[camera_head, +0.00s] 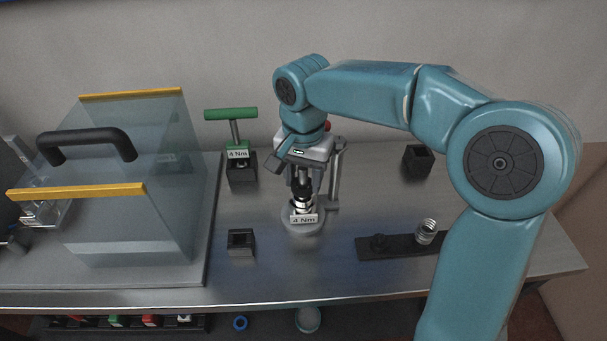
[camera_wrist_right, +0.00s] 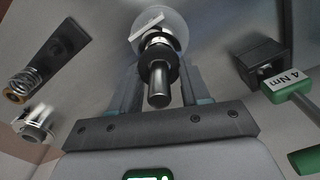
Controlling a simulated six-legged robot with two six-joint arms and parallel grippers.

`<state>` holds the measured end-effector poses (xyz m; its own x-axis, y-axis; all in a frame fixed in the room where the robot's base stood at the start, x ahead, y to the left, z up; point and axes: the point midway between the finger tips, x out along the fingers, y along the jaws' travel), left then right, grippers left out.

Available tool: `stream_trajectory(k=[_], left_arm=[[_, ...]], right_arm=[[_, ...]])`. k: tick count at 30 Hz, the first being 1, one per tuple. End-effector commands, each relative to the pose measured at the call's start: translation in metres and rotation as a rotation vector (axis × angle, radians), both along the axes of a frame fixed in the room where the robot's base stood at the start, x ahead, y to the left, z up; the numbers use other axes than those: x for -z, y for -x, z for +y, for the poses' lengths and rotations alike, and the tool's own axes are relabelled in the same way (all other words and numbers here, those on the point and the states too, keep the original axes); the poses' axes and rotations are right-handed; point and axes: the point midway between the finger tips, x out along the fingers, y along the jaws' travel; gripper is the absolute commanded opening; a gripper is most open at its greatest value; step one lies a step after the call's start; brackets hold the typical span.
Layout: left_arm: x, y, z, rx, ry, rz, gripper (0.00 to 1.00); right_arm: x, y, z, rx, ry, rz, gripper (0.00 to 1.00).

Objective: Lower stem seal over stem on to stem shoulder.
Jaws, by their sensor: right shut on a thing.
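Silver parts show beyond the ring, around the lower stem. The shoulder is mostly hidden by the ring, so I cannot tell if they touch. My left gripper is not in view.
A clear box with a black handle (camera_head: 87,136) fills the left. A green T-handled tool (camera_head: 231,114) stands in a black block. A dark strip (camera_head: 375,254) on the right holds a spring (camera_head: 427,230). Small black holders (camera_head: 240,242) stand nearby. A post rises beside the stand.

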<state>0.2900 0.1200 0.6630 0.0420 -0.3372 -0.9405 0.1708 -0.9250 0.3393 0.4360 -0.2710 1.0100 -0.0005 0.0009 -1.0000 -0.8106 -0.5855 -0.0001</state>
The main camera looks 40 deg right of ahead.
Motion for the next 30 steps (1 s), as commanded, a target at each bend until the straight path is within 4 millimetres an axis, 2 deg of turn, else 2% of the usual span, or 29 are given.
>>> stream_trajectory(k=[22,23,24,25,30], left_arm=[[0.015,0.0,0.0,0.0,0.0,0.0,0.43],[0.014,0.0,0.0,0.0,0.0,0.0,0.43],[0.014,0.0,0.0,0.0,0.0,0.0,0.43],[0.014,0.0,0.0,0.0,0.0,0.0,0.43],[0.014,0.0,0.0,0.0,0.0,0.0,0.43]], right_arm=[[0.02,0.0,0.0,0.0,0.001,0.001,0.18],[0.019,0.0,0.0,0.0,0.001,0.001,0.56],[0.018,0.0,0.0,0.0,0.001,0.001,0.69],[0.018,0.0,0.0,0.0,0.001,0.001,0.76],[0.018,0.0,0.0,0.0,0.0,0.0,0.76]])
